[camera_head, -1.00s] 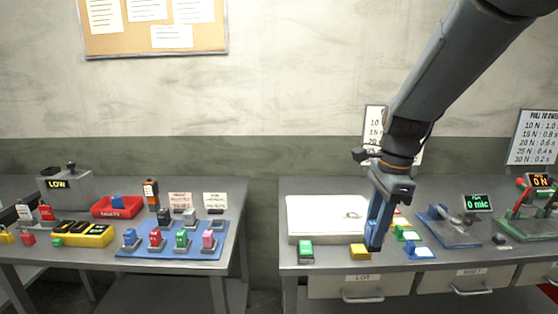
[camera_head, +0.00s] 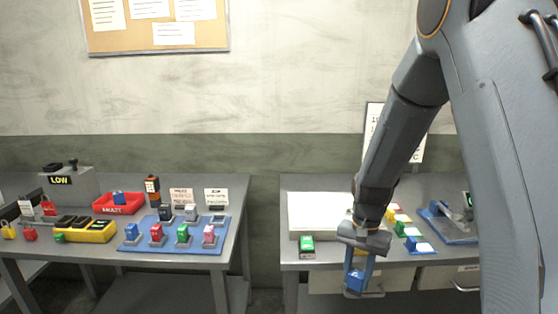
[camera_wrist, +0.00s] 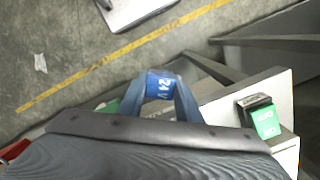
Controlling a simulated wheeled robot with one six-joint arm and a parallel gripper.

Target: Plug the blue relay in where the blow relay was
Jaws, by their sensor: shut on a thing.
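My gripper (camera_head: 357,282) is shut on a blue relay (camera_head: 356,281), held in front of the right table's front edge. In the wrist view the blue relay (camera_wrist: 160,86) shows "24 V" between the fingers. On the left table a blue board (camera_head: 135,246) carries a front row of blue, red, green and pink relays. Its back row has a grey relay (camera_head: 164,213), a whitish relay (camera_head: 190,212) and a low, flat socket (camera_head: 217,219) that looks empty. Another blue relay (camera_head: 118,198) lies in the red tray (camera_head: 104,207) marked "FAULTY".
The right table holds a white box (camera_head: 310,207), a green block (camera_head: 306,246) and several coloured pieces. A gap separates the tables. A yellow holder (camera_head: 98,237) with black parts sits left of the board. Cards (camera_head: 181,198) stand behind it. My arm hides the right side.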

